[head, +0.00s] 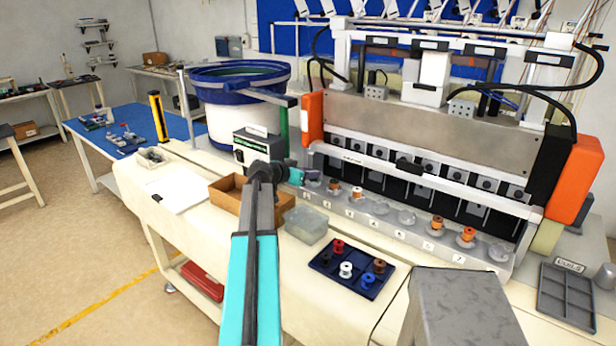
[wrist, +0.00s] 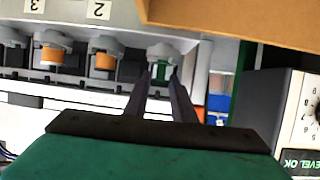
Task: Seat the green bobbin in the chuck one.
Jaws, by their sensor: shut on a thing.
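My gripper (wrist: 160,74) is shut on the green bobbin (wrist: 161,70), which shows between the fingertips in the wrist view. The bobbin is at the pale chuck one (wrist: 163,49), the end chuck beside the one labelled 2. The two overlap in the picture, and I cannot tell whether the bobbin is fully down on the chuck. The wrist picture is upside down. In the head view my gripper (head: 296,177) is at the left end of the chuck row, and the green bobbin is hidden there.
Orange bobbins sit on chucks two (wrist: 104,62) and three (wrist: 51,57). Other chucks along the row are empty or hold orange bobbins (head: 437,222). A cardboard box (head: 226,200), a clear bin (head: 305,226) and a dark bobbin tray (head: 330,268) stand in front. A control box (head: 258,148) is close by.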

